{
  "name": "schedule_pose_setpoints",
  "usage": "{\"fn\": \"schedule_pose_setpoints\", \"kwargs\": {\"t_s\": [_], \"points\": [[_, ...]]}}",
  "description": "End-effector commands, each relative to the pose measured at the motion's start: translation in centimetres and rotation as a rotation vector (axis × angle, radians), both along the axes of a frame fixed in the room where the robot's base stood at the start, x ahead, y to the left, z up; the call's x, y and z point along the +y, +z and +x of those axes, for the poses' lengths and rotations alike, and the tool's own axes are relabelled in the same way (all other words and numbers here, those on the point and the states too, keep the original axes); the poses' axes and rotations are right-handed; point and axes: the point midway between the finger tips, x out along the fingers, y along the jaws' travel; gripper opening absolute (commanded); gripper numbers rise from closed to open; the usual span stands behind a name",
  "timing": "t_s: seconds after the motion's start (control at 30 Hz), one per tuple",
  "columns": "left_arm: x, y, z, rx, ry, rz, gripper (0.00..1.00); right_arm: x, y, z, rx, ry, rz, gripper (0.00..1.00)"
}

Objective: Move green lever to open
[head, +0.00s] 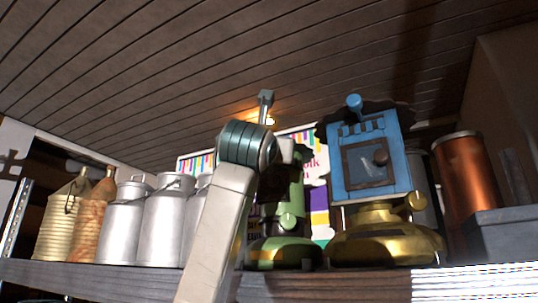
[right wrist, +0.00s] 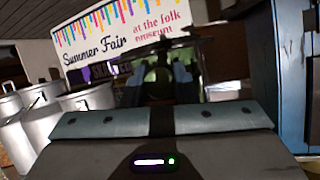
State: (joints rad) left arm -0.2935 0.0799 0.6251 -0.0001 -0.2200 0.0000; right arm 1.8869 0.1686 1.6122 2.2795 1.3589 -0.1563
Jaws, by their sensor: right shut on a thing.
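The green machine (head: 291,195) stands on the shelf in the head view, left of a blue one. Its upper part is largely covered by my right arm. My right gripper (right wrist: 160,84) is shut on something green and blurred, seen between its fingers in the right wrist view. This appears to be the green lever (right wrist: 158,75), but its outline and angle are unclear. In the head view my right wrist is in front of the machine's top and hides most of the gripper. My left gripper is in neither view.
The blue machine (head: 372,160) with a brass base stands close on the right. Metal milk cans (head: 167,220) stand left of my arm. A copper cylinder (head: 464,190) is at the far right. A fair banner (right wrist: 125,35) hangs behind. The shelf edge (head: 330,288) runs along the front.

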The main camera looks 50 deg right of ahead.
Motion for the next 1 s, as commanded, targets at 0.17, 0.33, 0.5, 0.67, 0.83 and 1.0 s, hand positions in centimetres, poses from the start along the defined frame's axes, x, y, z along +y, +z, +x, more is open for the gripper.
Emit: {"fn": "schedule_pose_setpoints", "kwargs": {"t_s": [0.17,0.33,0.5,0.67,0.83,1.0], "points": [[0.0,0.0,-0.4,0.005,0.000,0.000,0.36,0.0,0.1,0.1,0.000,0.002,0.001,0.00],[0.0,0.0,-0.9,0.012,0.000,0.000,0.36,0.0,0.1,0.1,0.000,0.002,0.001,0.33],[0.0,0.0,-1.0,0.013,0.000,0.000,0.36,0.0,0.0,0.1,0.000,0.001,0.001,0.48],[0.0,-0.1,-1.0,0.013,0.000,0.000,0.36,0.0,0.0,0.0,-0.001,0.001,0.000,0.48],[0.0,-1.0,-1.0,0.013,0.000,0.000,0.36,1.1,-0.7,-0.4,-0.002,0.002,-0.001,0.48],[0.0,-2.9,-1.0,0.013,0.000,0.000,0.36,3.8,-2.2,-1.7,-0.002,0.006,-0.001,0.48]]}}
